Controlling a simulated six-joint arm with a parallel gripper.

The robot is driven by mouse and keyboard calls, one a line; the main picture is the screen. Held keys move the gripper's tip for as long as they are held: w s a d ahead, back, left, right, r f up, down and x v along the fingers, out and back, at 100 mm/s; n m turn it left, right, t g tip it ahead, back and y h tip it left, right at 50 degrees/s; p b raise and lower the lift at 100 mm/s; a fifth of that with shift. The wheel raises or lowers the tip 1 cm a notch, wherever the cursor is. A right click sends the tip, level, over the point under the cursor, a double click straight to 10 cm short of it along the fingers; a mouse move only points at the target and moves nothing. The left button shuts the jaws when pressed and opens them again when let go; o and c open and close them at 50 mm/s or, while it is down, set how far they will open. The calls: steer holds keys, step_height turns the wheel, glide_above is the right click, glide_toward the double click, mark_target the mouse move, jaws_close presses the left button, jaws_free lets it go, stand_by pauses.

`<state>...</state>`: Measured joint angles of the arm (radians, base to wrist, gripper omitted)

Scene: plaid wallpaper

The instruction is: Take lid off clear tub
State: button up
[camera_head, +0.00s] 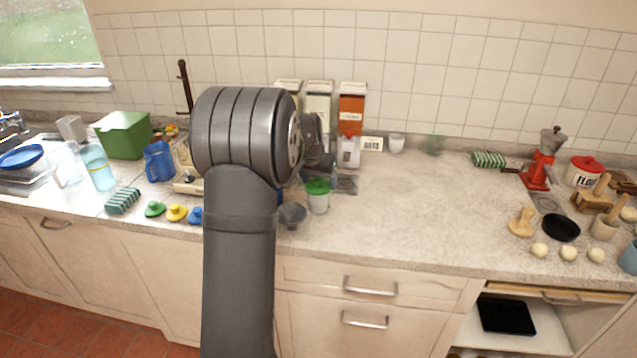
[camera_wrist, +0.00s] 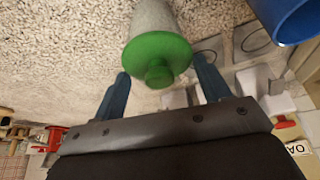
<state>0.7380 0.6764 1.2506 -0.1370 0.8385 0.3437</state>
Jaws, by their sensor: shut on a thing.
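The clear tub (camera_head: 318,204) stands on the counter right of my arm, with its green knobbed lid (camera_head: 318,186) on top. In the wrist view the green lid (camera_wrist: 158,58) faces the camera, knob towards me, and the pale tub body (camera_wrist: 152,17) runs beyond it. My gripper (camera_wrist: 161,70) is shut on the green lid, one blue-grey finger against each side of its rim. The lid appears seated on the tub; I see no gap. In the head view my arm hides most of the gripper.
A blue container (camera_wrist: 292,18) is close by in the wrist view. Boxes, including an orange one (camera_head: 351,108), stand behind. Small green (camera_head: 154,209) and yellow (camera_head: 176,213) pieces lie left. Counter to the right is clear (camera_head: 430,210).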

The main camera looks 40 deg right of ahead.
mark_target(322, 180)
steer(key=shift+r, duration=0.45)
steer(key=r, duration=0.2)
steer(key=s+r, duration=0.1)
steer(key=shift+s+d+r, duration=0.1)
steer(key=shift+d+r, duration=0.1)
steer(key=shift+r, duration=0.15)
steer(key=s+d+r, duration=0.3)
steer(key=s+r, duration=0.3)
steer(key=s, duration=0.4)
steer(key=s+a+f, duration=0.1)
steer(key=s+f, duration=0.3)
steer(key=s, duration=0.3)
steer(key=s+a+f, duration=0.2)
steer(key=s+f, duration=0.1)
steer(key=s, duration=0.4)
steer(key=w+f, duration=0.2)
steer(key=w, duration=0.1)
steer(key=w+f, duration=0.2)
steer(key=w, duration=0.2)
steer(key=w+a+f, duration=0.1)
steer(key=w+f, duration=0.1)
steer(key=w, duration=0.2)
steer(key=shift+f, duration=2.25)
steer(key=shift+f, duration=0.15)
steer(key=o, duration=0.9)
steer(key=shift+o, duration=0.2)
